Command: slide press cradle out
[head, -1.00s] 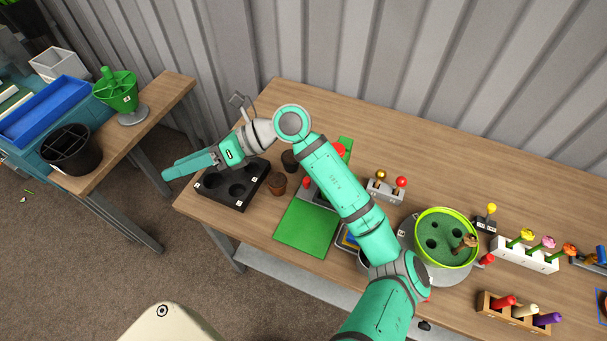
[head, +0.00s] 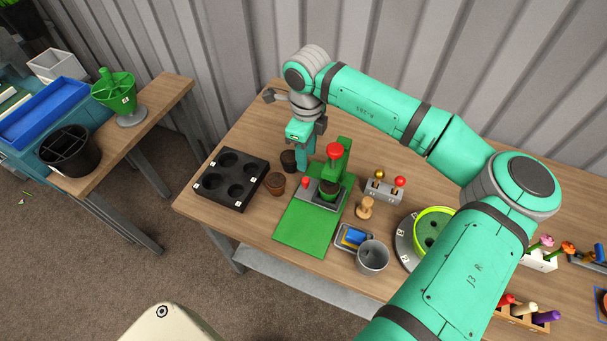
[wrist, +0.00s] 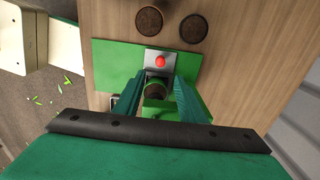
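The green press (head: 340,165) with a red top knob (head: 334,150) stands on a green base plate (head: 300,232). Its grey cradle (head: 311,195) has a small red knob (head: 306,182) at its left end, also seen in the wrist view (wrist: 160,61). A dark pot (head: 329,188) sits in the cradle under the press head; it also shows in the wrist view (wrist: 154,87). Nothing is held.
Two brown pots (head: 275,183) and a black tray (head: 230,180) are left of the press. A grey stand with gold and red knobs (head: 384,188), a wooden stamp (head: 366,208) and a metal cup (head: 373,257) are to its right. The bare front-left tabletop is free.

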